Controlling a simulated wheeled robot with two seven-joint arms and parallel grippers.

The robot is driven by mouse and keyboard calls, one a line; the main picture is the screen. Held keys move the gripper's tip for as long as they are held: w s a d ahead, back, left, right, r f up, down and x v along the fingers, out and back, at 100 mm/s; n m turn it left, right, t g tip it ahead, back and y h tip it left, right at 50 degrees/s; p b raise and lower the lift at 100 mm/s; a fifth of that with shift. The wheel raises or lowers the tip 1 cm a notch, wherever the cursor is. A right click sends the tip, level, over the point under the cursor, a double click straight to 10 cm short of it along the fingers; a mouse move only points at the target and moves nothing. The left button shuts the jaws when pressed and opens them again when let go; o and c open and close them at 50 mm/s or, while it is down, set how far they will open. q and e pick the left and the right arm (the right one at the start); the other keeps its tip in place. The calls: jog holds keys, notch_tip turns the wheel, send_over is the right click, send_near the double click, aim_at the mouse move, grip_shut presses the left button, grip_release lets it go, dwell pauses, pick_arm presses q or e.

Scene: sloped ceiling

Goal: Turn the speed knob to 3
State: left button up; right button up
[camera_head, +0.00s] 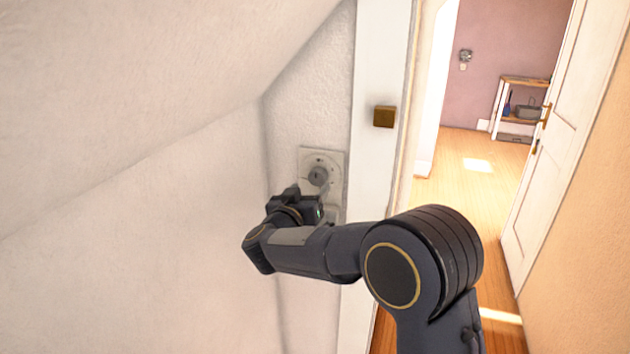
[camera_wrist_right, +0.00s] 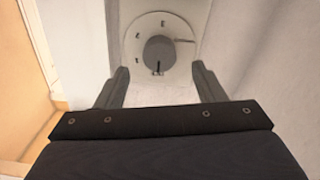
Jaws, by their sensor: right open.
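The speed knob is a round grey knob (camera_head: 318,175) on a pale square wall plate (camera_head: 336,158), on the narrow wall beside the door frame. In the right wrist view the knob (camera_wrist_right: 159,56) sits in a white round dial (camera_wrist_right: 133,40) with small dark marks too small to read. A dark pointer line on the knob points to the bottom of that picture. My right gripper (camera_wrist_right: 160,78) is open, its two fingers apart below and to either side of the knob, with nothing between them. In the head view my right arm hides part of the gripper. My left gripper is not in view.
A sloped white ceiling and wall (camera_head: 130,190) stand close on the left. An open white door (camera_head: 545,150) and a shelf (camera_head: 522,100) are beyond.

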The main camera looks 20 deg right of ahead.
aim_at(316, 180)
jog(key=x, duration=0.5)
jog(key=shift+w+d+p, duration=0.15)
jog(key=shift+p, duration=0.15)
jog(key=c, duration=1)
